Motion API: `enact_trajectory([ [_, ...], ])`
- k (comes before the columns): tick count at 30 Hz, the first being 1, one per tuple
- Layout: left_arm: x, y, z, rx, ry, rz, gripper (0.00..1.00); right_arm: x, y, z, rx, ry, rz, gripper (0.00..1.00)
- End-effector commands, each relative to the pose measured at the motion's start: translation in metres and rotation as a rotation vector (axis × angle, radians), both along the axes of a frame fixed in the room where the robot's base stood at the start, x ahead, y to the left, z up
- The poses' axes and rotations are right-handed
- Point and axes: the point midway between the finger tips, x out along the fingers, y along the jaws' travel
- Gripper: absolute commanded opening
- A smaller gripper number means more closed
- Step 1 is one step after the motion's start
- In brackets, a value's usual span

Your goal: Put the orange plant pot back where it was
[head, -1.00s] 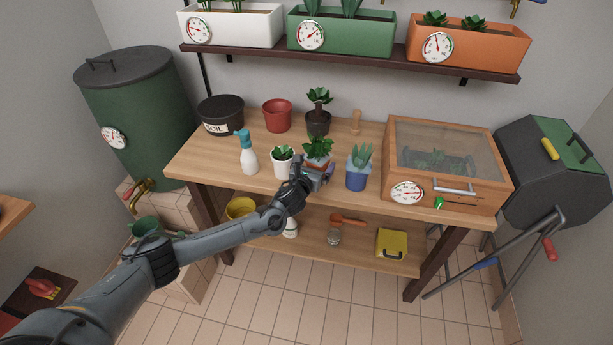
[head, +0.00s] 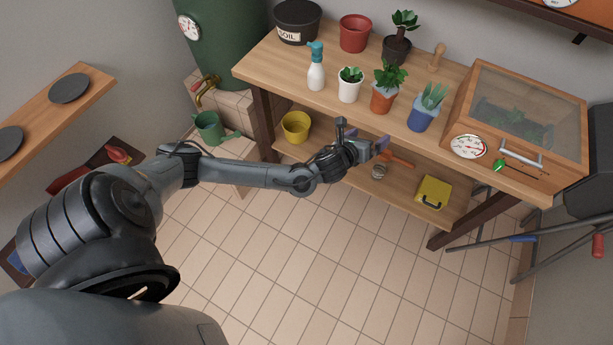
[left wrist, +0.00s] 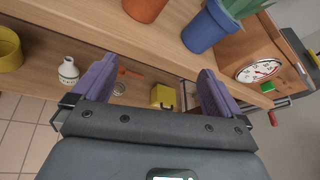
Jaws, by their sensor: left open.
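The orange plant pot (head: 383,100) holds a leafy green plant and stands upright on the wooden bench top, between the white pot (head: 349,88) and the blue pot (head: 423,114). In the left wrist view the orange pot (left wrist: 146,8) is cut off by the top edge. My left gripper (head: 364,140) is in front of the bench's front edge, apart from the orange pot. Its two purple fingers (left wrist: 158,82) are spread with nothing between them. My right gripper is not in view.
A spray bottle (head: 316,72), a red pot (head: 354,34) and a wooden glass-topped box (head: 520,120) stand on the bench. The lower shelf holds a yellow pot (head: 295,126) and a yellow box (head: 433,192). The tiled floor in front is clear.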

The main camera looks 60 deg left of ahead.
Motion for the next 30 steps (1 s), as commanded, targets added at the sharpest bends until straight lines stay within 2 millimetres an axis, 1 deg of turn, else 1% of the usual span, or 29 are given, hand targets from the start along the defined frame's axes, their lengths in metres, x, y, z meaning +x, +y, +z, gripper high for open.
enact_trajectory([
  [1,-0.018,-0.027,-0.016,-0.165,0.036,0.033,1.0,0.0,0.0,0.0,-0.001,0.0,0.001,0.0],
  [2,-0.029,-0.041,-0.024,-0.27,0.057,0.064,1.0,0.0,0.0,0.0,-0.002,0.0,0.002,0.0],
  [3,-0.045,-0.06,-0.033,-0.415,0.087,0.116,1.0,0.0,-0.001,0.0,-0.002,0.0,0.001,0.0],
  [5,-0.073,-0.086,-0.045,-0.636,0.137,0.216,1.0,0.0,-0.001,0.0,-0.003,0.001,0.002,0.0],
  [6,-0.092,-0.102,-0.049,-0.781,0.167,0.296,1.0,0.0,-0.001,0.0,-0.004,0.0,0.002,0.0],
  [8,-0.121,-0.121,-0.054,-0.984,0.208,0.433,1.0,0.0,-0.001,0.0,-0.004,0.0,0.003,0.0],
  [9,-0.14,-0.13,-0.055,-1.105,0.231,0.535,1.0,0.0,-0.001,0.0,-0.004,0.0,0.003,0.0],
  [10,-0.154,-0.135,-0.055,-1.19,0.244,0.613,1.0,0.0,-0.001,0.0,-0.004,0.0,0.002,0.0],
  [11,-0.168,-0.14,-0.055,-1.268,0.254,0.695,1.0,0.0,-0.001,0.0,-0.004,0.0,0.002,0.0],
  [12,-0.185,-0.144,-0.053,-1.36,0.263,0.805,1.0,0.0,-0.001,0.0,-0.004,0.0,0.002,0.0],
  [15,-0.226,-0.147,-0.049,-1.542,0.258,1.073,1.0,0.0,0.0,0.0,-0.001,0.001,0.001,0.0],
  [18,-0.259,-0.145,-0.044,-1.655,0.224,1.309,1.0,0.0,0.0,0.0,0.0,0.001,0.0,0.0],
  [21,-0.284,-0.141,-0.039,-1.719,0.179,1.489,1.0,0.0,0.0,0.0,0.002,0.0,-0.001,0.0],
  [25,-0.302,-0.137,-0.035,-1.756,0.131,1.625,1.0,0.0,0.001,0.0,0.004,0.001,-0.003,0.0],
  [27,-0.306,-0.136,-0.034,-1.762,0.118,1.659,1.0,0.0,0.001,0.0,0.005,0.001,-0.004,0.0],
  [30,-0.308,-0.135,-0.033,-1.767,0.11,1.676,1.0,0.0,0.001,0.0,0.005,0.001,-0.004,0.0],
])
